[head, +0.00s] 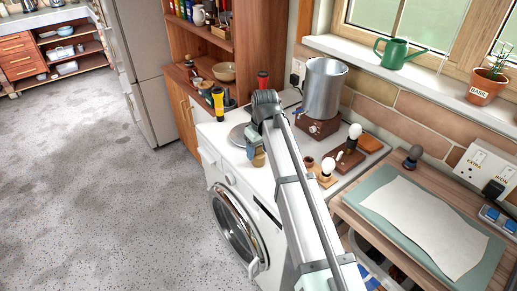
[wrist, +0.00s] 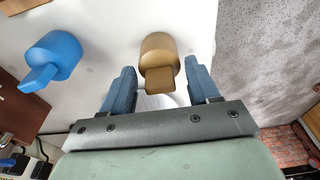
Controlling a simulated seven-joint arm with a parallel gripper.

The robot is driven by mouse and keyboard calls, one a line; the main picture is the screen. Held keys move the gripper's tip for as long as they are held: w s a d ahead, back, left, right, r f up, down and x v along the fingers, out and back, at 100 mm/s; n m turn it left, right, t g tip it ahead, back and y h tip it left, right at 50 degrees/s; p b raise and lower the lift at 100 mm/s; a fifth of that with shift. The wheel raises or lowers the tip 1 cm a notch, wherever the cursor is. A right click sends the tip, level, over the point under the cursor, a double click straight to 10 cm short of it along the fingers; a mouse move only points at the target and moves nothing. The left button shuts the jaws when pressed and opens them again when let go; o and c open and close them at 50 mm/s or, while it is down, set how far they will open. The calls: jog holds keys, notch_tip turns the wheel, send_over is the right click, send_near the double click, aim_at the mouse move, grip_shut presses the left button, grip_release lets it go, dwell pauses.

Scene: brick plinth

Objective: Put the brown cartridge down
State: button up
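The brown cartridge (wrist: 160,52) is a round brown body with a squared tab, seen between and just beyond my fingertips in the wrist view. My gripper (wrist: 162,78) has two blue fingers, one on each side of the cartridge, with a narrow gap showing at both sides. It looks open. In the head view the brown cartridge (head: 258,158) shows at the end of my gripper (head: 252,147), over the white washing machine's top near its front edge. Whether its underside touches the top cannot be told. A similar blue cartridge (wrist: 55,54) stands to the left in the wrist view.
A wooden desk with a green mat (head: 383,177) is at right. Open floor (head: 110,180) lies left.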

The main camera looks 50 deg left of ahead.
aim_at(262, 156)
jog(key=shift+o, duration=1.2)
notch_tip(262, 156, up, 12)
jog(key=d, duration=0.1)
jog(key=shift+d, duration=0.4)
